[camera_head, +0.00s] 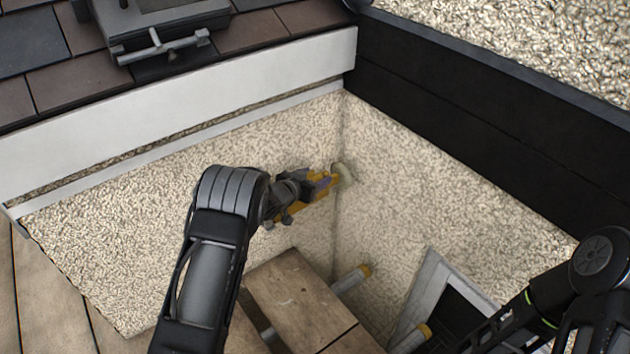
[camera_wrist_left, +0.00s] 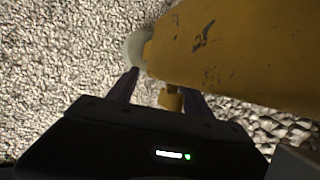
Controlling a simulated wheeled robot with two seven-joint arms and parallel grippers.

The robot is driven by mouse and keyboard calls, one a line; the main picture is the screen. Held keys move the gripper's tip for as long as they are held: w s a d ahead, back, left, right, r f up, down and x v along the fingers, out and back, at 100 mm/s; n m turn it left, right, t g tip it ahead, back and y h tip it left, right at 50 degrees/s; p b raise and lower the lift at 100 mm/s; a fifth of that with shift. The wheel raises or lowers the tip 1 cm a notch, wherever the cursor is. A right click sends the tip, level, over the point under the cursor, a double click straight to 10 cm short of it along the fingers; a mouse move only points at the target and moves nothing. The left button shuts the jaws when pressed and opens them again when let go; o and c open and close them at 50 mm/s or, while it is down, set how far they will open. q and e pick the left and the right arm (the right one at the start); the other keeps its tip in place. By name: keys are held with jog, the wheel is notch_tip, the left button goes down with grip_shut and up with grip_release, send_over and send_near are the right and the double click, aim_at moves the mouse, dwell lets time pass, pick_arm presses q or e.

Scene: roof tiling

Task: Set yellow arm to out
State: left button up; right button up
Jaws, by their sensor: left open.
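The yellow arm (camera_head: 325,182) is by the pebble-dashed wall near the inner corner, with a pale round end (camera_head: 344,173) close to the wall. In the left wrist view, the worn yellow arm (camera_wrist_left: 235,50) fills the upper right, with the pale round end (camera_wrist_left: 137,48) at its left and a small yellow tab below it. My left gripper (camera_head: 310,188) is at the arm in the head view, partly hidden by its own wrist. In the wrist view, the left gripper's fingers (camera_wrist_left: 160,88) are apart, below the yellow arm, with the small tab between them. Contact cannot be told.
Wooden planks (camera_head: 300,300) and tubes with yellow ends (camera_head: 350,280) lie below. A grey-framed dark opening (camera_head: 430,290) is in the right wall. A white board (camera_head: 180,95) and dark roof tiles (camera_head: 80,80) are above left. My right arm occupies the lower right.

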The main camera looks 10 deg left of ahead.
pick_arm(q)
jog(key=shift+w, duration=0.2)
jog(key=shift+d, duration=0.1)
grip_shut()
dwell(0.5)
jog(key=shift+f, duration=0.1)
